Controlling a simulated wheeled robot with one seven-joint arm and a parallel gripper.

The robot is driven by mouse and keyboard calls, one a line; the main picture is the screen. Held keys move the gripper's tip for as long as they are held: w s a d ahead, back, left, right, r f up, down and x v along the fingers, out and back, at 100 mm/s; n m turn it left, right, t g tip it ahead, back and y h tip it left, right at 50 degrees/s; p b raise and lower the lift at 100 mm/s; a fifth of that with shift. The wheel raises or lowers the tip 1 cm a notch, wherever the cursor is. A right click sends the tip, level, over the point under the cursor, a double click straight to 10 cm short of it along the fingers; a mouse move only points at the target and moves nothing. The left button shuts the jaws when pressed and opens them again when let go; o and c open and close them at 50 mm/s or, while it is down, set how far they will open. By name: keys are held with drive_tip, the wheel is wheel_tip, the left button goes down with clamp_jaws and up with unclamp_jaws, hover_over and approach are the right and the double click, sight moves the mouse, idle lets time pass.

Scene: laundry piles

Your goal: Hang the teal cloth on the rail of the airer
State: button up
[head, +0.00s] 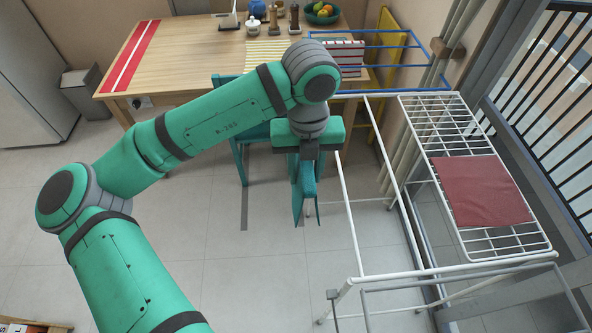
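The teal cloth (297,200) hangs as a narrow folded strip below my gripper (307,172), with pointed lower ends. My gripper points down and appears shut on the cloth's upper part; the fingertips are partly hidden by it. The airer (352,232) stands to the right, with thin white rails and legs. The cloth hangs in the air just left of the airer's left long rail and looks apart from it.
A dark red cloth (487,190) lies flat on the white wire rack (440,125) at right. A wooden table (190,50) with a teal chair (232,82) is behind my arm. A yellow folded chair (391,40) leans at the back wall.

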hover_over(346, 197)
wheel_tip(346, 197, down, 3)
drive_tip(key=shift+s+d+f, duration=0.1)
drive_tip(key=shift+f, duration=5.5)
drive_tip(key=shift+w, duration=0.2)
drive_tip(key=o, duration=1.2)
drive_tip(key=shift+r, duration=0.1)
